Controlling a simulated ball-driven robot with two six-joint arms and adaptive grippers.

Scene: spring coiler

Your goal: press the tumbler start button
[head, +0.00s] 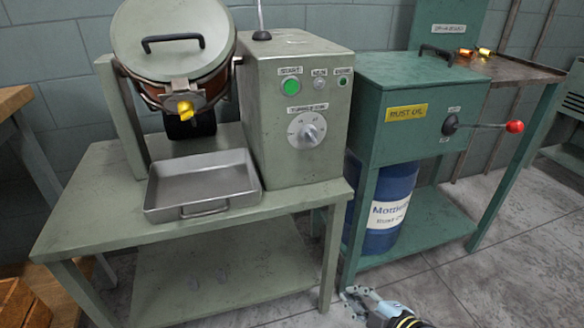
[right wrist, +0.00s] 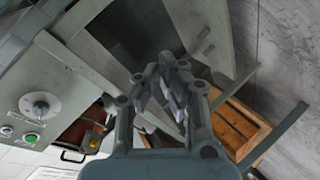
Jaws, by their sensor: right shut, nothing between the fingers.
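The tumbler control box (head: 296,105) stands on the green table, right of the drum. Its round green start button (head: 292,88) sits at the upper left of the front face under a START label. The button also shows at the left edge of the right wrist view (right wrist: 32,138), turned over. A speed dial (head: 307,130) is below it, and a small green lamp (head: 343,82) is to its right. My right gripper (head: 352,296) is shut and empty, low at the bottom of the head view, well apart from the button. Its closed fingers fill the middle of the wrist view (right wrist: 172,78). My left gripper is out of view.
The lidded drum (head: 172,45) hangs above a metal tray (head: 203,184) on the table (head: 90,215). A green rust oil station (head: 420,100) with a red-knobbed lever (head: 514,127) and blue barrel (head: 385,205) stands to the right. The floor (head: 450,290) at front right is clear.

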